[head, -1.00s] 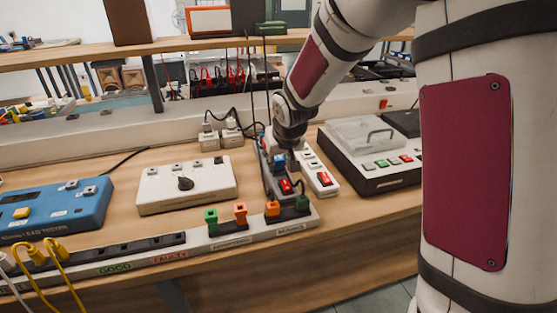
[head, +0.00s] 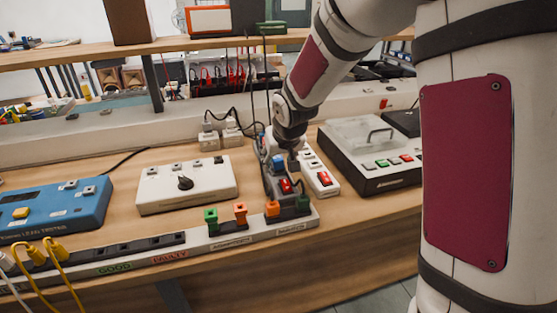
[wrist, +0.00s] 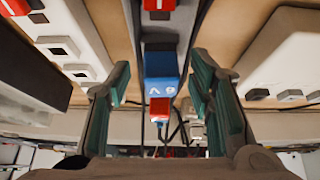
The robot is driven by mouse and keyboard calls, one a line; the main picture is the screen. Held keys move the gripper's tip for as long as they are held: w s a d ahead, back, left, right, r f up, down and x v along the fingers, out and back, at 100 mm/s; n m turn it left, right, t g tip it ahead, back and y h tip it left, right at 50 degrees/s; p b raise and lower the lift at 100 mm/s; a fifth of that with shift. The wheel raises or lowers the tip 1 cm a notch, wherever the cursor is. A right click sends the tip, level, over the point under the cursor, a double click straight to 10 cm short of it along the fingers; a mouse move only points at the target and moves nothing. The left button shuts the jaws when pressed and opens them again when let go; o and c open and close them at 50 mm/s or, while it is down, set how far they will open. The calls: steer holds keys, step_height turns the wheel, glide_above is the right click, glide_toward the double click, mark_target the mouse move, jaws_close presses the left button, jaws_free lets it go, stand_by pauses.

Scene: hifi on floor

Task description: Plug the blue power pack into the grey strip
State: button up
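The blue power pack (head: 278,163) is at the grey strip (head: 272,184), behind the strip's red switch. In the wrist view the blue pack (wrist: 161,75) is in line with the grey strip (wrist: 159,31); I cannot tell how fully it is seated. My gripper (head: 292,162) points down just right of the pack in the head view. In the wrist view my gripper (wrist: 160,68) is open, its green-padded fingers on either side of the pack with gaps showing. A red block (wrist: 159,108) shows beyond the pack.
A white strip (head: 319,176) with a red switch lies close on the right. A white box with a black knob (head: 187,189) stands to the left. Green and orange plugs (head: 240,214) stand along the front rail. Black cables hang behind the grey strip.

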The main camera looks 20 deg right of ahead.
steer(key=v, duration=1.2)
step_height(320, 180, up, 6)
steer(key=p, duration=0.5)
glide_above(285, 185)
stand_by(0.5)
steer(key=s+r+g+p, duration=0.1)
steer(key=s+r+p, duration=0.2)
steer(key=s, duration=1.4)
steer(key=s+r+g+p, duration=0.1)
steer(key=s+r+p, duration=0.3)
steer(key=s, duration=1.4)
steer(key=shift+d+r, duration=0.3)
steer(key=shift+r, duration=0.3)
